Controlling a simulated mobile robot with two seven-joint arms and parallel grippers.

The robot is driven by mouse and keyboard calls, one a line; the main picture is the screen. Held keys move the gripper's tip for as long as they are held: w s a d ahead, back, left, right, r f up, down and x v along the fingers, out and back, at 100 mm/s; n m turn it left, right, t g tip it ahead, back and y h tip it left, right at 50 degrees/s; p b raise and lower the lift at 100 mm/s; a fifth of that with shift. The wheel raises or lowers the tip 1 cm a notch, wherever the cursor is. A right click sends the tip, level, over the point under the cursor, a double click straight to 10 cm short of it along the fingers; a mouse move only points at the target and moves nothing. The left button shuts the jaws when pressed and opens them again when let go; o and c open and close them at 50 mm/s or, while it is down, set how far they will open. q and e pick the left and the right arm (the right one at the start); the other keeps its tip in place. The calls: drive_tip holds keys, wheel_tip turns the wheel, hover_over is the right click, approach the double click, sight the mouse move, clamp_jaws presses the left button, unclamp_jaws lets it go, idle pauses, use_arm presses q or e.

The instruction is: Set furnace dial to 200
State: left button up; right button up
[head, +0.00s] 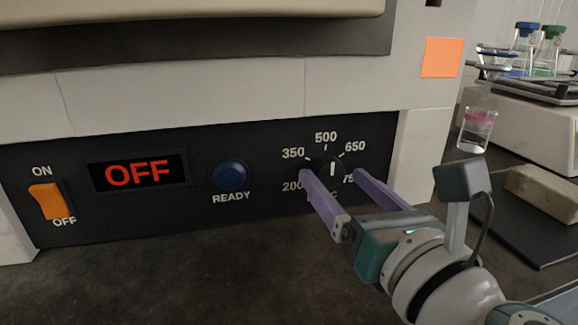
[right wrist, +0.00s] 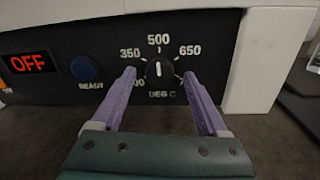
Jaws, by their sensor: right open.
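The furnace dial (head: 332,168) is a black knob with a white pointer line on the dark front panel (head: 262,203). In the right wrist view the dial (right wrist: 159,72) shows its pointer straight up, toward 500. The scale reads 200, 350, 500, 650 and a partly hidden number at right. My right gripper (head: 333,175) is open, its two purple fingers reaching to either side of the dial. In the right wrist view the fingers (right wrist: 158,80) flank the knob with gaps on both sides. My left gripper is not in view.
The panel also has an orange ON/OFF switch (head: 48,200), a red OFF display (head: 138,173) and a blue READY button (head: 230,175). An orange note (head: 440,57) is above right. At right are a beaker with pink liquid (head: 478,130) and a tan block (head: 543,190).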

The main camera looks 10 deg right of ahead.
drive_tip(key=shift+w, duration=0.6)
clamp_jaws()
